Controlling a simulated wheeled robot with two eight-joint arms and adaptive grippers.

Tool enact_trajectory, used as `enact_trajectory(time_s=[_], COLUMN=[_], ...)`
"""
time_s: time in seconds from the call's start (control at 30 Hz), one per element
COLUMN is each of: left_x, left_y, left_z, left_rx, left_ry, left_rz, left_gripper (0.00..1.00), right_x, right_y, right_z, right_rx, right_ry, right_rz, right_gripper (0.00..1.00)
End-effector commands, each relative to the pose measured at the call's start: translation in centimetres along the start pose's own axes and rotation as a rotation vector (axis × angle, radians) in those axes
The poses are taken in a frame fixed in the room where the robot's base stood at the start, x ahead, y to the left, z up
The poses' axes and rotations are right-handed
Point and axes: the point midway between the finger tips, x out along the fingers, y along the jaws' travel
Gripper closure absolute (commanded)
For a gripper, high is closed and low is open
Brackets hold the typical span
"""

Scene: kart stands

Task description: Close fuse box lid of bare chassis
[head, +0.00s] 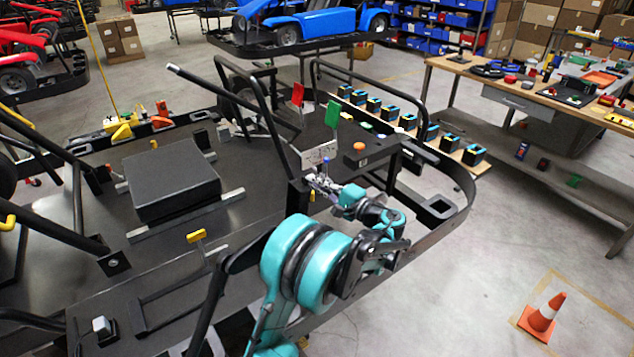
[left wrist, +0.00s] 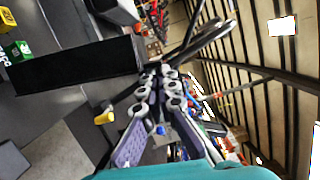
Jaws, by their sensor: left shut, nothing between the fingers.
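The bare chassis (head: 250,235) is a dark flat deck with black tubes in the head view. A small pale plate with dark markings (head: 318,155) stands upright near its far right part; I take it for the open fuse box lid, but cannot be sure. My left gripper (head: 318,182) is shut and empty just in front of and below this plate. In the left wrist view its fingers (left wrist: 157,72) meet by the end of a dark flat panel (left wrist: 80,66). Whether they touch it I cannot tell. The box beneath is mostly hidden. My right gripper is not in view.
A black block with an orange knob (head: 358,149) sits right of the plate. A red tag (head: 297,94) and a green tag (head: 333,114) stand behind it. A black tube frame (head: 240,95) rises at left. An orange cone (head: 542,314) stands on open floor at right.

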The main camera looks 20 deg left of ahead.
Motion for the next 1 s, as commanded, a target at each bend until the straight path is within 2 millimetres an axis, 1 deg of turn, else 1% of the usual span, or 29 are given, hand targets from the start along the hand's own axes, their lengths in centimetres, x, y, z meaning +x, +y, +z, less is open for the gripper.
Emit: enact_trajectory(time_s=[0.17,0.47,0.77,1.0], left_x=[0.4,1.5,2.7,3.5], left_y=[-0.5,-0.5,1.0,3.1], left_z=[1.6,6.1,10.8,14.2], left_rx=[-0.083,-0.331,-0.608,-0.830], left_ry=[-0.001,-0.002,-0.003,-0.003], left_rz=[0.022,0.084,0.153,0.207], left_gripper=[1.00,1.00,1.00,1.00], right_x=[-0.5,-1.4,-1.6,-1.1], right_y=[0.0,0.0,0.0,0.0], right_z=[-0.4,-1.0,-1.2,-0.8], right_rx=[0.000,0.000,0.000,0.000], right_ry=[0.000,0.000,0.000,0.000], right_rz=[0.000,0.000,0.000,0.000], right_gripper=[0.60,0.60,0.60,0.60])
